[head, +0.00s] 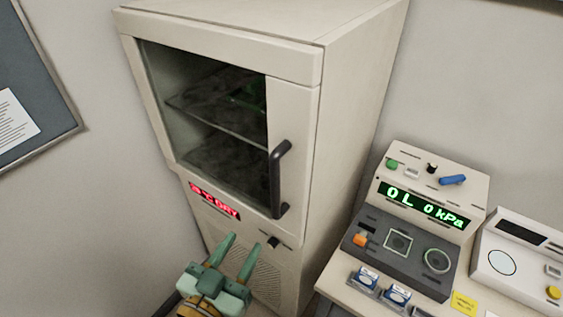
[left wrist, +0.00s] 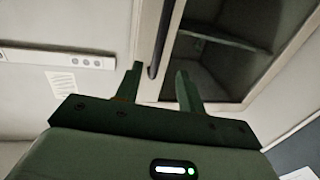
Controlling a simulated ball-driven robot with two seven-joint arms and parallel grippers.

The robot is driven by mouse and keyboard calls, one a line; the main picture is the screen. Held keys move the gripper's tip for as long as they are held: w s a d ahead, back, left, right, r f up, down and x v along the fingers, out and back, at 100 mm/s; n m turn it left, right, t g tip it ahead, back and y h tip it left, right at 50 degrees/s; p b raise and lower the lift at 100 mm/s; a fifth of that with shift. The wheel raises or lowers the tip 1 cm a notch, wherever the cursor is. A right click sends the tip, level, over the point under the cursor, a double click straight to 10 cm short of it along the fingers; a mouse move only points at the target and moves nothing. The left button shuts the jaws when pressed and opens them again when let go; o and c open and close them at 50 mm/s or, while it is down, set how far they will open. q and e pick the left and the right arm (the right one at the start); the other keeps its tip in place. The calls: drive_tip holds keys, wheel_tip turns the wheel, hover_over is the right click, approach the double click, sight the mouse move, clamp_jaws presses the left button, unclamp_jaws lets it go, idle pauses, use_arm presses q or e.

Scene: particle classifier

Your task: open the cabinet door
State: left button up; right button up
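The cabinet door (head: 300,125) is a beige frame around a dark glass window, and it looks closed. Its black vertical bar handle (head: 278,180) is on the right side of the door. My left gripper (head: 243,242) is open and empty, below and left of the handle, in front of the cabinet's lower part. In the left wrist view the dark handle (left wrist: 159,45) lines up between the two open fingertips (left wrist: 159,68); I see no contact. My right gripper is not in view.
The cabinet (head: 365,80) shows a red display (head: 214,200) and a small black knob (head: 273,242) below the door. A bench at right holds a device with a green display (head: 424,206) and a white instrument (head: 510,262). A notice board (head: 40,70) hangs at left.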

sight(273, 190)
use_arm(q)
drive_tip(key=x, duration=0.5)
drive_tip(key=p+x, duration=0.1)
drive_tip(key=x, duration=0.9)
drive_tip(key=shift+w+r, duration=0.35)
drive_tip(key=shift+w+d, duration=0.15)
drive_tip(key=shift+w, duration=0.05)
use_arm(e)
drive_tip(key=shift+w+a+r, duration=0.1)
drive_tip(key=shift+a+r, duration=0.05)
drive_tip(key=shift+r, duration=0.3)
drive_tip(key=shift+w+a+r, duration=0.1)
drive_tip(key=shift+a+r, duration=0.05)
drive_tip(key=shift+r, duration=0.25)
use_arm(q)
clamp_jaws()
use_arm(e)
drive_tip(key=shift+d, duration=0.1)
